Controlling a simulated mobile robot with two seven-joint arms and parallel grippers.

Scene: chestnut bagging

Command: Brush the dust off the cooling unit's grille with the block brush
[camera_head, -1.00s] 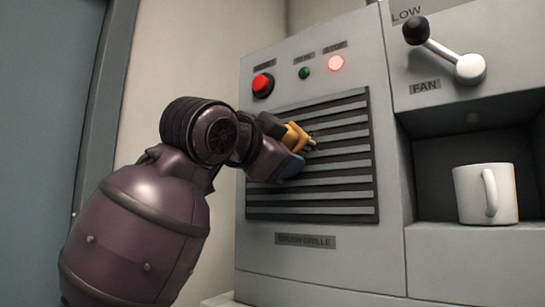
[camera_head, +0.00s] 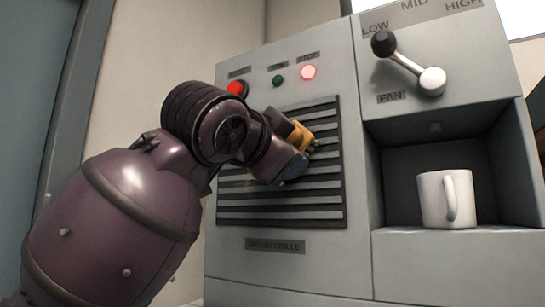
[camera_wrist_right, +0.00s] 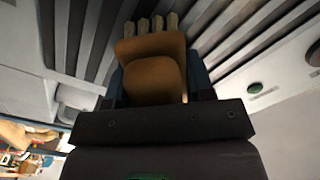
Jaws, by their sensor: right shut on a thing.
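The cooling unit's grille (camera_head: 290,207), a panel of dark and light horizontal slats, fills the unit's left front in the head view. My right gripper (camera_head: 296,150) is at its upper right part. It is shut on the block brush (camera_head: 302,137), an orange-brown block. In the right wrist view the brush (camera_wrist_right: 152,75) sits between the fingers of my gripper (camera_wrist_right: 157,85), its pale bristles (camera_wrist_right: 157,22) pointing at the slats. The bristles look close to the slats; contact is unclear. I cannot make out dust. My left gripper is out of view.
A fan lever (camera_head: 408,62) is at upper right. A white mug (camera_head: 446,198) stands in the recess below it.

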